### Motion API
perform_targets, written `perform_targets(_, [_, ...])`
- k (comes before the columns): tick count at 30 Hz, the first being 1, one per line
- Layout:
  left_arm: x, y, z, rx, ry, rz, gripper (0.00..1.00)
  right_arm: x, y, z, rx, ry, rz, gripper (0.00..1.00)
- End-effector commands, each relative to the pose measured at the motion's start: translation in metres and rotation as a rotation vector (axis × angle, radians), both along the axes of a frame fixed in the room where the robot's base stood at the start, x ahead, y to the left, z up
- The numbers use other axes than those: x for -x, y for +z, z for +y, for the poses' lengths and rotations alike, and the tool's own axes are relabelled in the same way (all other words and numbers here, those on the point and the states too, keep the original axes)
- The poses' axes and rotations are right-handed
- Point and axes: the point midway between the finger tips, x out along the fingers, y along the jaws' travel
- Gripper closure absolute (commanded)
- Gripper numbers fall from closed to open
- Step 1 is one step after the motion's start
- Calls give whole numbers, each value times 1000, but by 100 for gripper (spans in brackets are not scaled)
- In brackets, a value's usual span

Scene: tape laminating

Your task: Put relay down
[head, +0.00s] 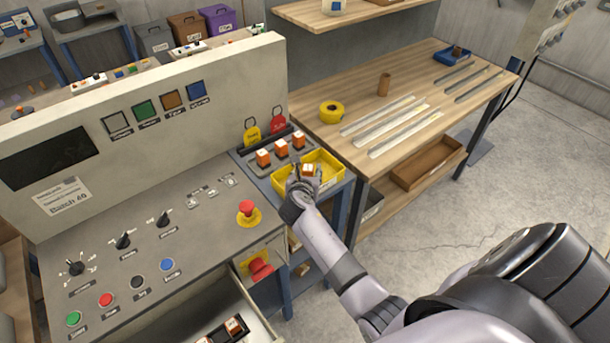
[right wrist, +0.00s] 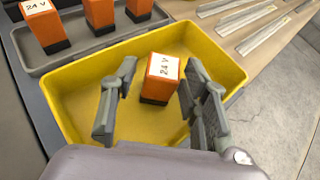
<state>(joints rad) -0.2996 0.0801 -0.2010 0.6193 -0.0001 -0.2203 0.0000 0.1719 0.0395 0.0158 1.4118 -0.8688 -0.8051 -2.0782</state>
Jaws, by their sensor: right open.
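An orange relay with a white "24 V" top (right wrist: 163,76) stands in the yellow bin (right wrist: 215,50), a little tilted in the right wrist view. In the head view the relay (head: 307,169) shows at my right gripper's tips, over the yellow bin (head: 330,162). My right gripper (right wrist: 160,98) is open, with one finger on each side of the relay. A clear gap shows at the left finger; the right finger is close, and I cannot tell if it touches. My left gripper is not in view.
Several orange relays (head: 281,147) stand in a grey rack behind the bin. The control panel (head: 130,240) is at left, with an open drawer (head: 205,325) below holding a relay. A wooden bench (head: 400,85) with metal strips and yellow tape (head: 331,111) is at right.

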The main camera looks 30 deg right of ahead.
Motion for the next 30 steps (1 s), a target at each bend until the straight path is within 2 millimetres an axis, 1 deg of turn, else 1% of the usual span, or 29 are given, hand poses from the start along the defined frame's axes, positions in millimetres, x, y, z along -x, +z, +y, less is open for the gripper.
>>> perform_targets(1, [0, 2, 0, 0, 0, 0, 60, 4, -1, -2, -2, -9, 11, 52])
perform_targets(3, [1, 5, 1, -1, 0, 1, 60, 3, 8, -2, -3, -10, 8, 52])
perform_targets(5, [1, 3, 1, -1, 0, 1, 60, 10, 10, 3, -1, -7, 10, 52])
perform_targets(15, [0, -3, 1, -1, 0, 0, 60, 57, 42, 47, -2, -3, 4, 52])
perform_targets(18, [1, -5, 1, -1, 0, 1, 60, 69, 50, 57, -2, -2, 2, 52])
perform_targets(24, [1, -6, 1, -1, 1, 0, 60, 81, 60, 68, 0, -3, 2, 52])
perform_targets(30, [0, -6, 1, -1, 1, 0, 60, 83, 62, 70, 0, -3, 2, 52])
